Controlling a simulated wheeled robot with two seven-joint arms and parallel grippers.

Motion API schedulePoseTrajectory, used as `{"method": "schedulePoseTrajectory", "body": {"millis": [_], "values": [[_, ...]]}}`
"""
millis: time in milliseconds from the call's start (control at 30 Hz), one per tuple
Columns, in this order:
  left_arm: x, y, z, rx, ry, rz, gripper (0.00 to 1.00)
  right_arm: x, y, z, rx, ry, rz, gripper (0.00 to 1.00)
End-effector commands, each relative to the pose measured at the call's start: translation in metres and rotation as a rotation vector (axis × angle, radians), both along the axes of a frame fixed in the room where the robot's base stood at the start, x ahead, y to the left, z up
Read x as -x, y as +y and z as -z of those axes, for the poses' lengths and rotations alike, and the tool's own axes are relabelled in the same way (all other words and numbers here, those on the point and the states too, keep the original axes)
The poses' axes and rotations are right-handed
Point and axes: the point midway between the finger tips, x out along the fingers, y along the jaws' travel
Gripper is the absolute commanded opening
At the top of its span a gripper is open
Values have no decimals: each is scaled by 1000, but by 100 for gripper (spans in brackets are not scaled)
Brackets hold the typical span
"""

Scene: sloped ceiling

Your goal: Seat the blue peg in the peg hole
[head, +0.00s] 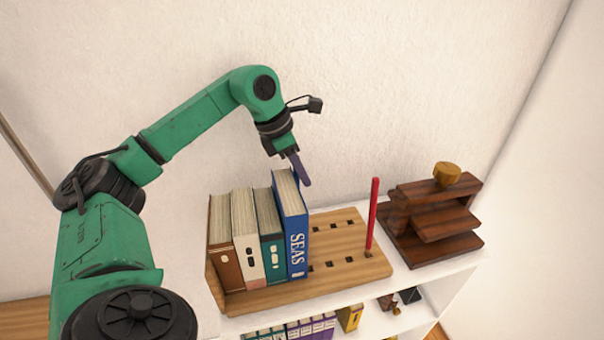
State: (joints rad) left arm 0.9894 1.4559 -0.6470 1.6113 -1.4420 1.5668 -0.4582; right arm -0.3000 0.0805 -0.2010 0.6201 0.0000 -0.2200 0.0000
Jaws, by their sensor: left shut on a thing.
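My left gripper (289,151) is shut on the blue peg (302,169), which looks dark purple-blue. The peg points down and slightly right, tilted, just above and behind the top of the blue book. The wooden board (345,276) lies on the white shelf top, with rows of dark square holes. Holes show to the right of the books, such as one peg hole (349,259); others may be hidden behind them. A red peg (373,215) stands nearly upright at the board's right end. My right gripper is out of view.
Several upright books, including the blue book (291,225) and a brown book (225,243), fill the board's left part. A dark wooden stepped stand (432,216) with a yellow-brown knob (446,173) stands right of the board. The wall is close behind. The board's right part is mostly clear.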

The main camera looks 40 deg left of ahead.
Motion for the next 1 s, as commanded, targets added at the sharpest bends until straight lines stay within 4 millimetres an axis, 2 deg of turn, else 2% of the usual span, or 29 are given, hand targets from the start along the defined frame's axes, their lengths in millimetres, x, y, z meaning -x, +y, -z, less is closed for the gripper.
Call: {"method": "schedulePoseTrajectory", "body": {"millis": [100, 133, 167, 200, 567, 667, 900, 1000], "values": [[0, 0, -1, -1, 1, 0, 0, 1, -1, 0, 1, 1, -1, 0], [0, 0, -1, -1, 1, 0, 27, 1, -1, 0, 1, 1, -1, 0], [0, 0, -1, -1, 1, 0, 39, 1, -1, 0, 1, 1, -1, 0], [0, 0, -1, -1, 1, 0, 46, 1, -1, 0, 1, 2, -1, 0], [1, 1, -6, 0, 0, 0, 46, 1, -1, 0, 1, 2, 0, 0], [6, 5, -23, 0, -5, 0, 46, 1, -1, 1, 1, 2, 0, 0], [26, 19, -86, 2, -5, 1, 46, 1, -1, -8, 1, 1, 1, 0], [33, 23, -104, 1, -3, 2, 46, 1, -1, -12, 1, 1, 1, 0]]}}
